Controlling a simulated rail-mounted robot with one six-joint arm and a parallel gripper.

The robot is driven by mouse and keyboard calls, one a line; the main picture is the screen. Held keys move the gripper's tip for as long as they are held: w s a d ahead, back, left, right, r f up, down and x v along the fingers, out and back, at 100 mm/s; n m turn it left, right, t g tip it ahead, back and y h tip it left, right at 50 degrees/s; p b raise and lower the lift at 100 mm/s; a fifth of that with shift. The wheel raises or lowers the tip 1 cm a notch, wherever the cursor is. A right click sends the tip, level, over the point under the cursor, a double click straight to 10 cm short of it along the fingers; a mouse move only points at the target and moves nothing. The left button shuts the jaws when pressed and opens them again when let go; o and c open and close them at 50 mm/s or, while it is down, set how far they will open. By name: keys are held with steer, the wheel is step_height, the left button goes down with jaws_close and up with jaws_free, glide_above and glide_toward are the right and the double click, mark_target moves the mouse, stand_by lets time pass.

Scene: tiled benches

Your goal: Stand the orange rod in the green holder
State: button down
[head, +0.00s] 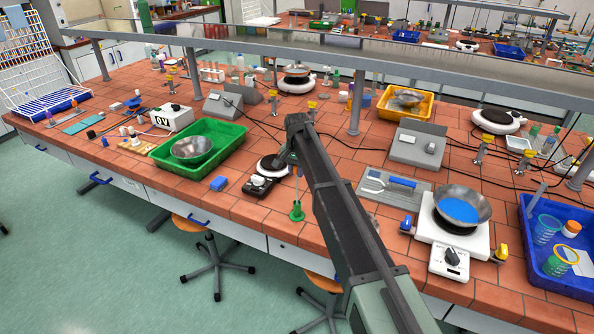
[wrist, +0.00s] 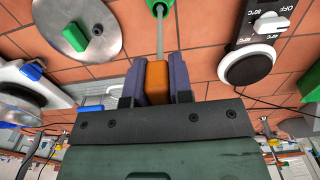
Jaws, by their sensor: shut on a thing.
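My gripper (wrist: 158,66) is shut on the orange rod's block-like orange part (wrist: 157,82), which sits between the two dark fingers in the wrist view. A thin pale shaft (wrist: 160,38) runs from it to the green holder (wrist: 158,5), which is cut off at the top edge. In the head view the green holder (head: 297,212) stands on the tiles near the bench's front edge. My gripper (head: 291,158) is above it, with the shaft roughly upright between them. The shaft's lower end meets the holder in the picture; I cannot tell how deep it sits.
A small black-and-white hotplate (head: 262,180) stands just left of the holder, with a blue block (head: 219,184) further left. A green tray (head: 226,154) holds a metal bowl. To the right are a grey plate (head: 372,198) with a trowel-like tool and a white hotplate (head: 430,232) bearing a bowl.

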step_height(320, 180, down, 5)
steer(key=b, duration=0.4)
steer(key=shift+r, duration=0.2)
stand_by(0.4)
steer(key=c, duration=0.9)
jaws_free()
steer(key=shift+c, duration=0.2)
step_height(320, 180, up, 11)
steer(key=p, duration=1)
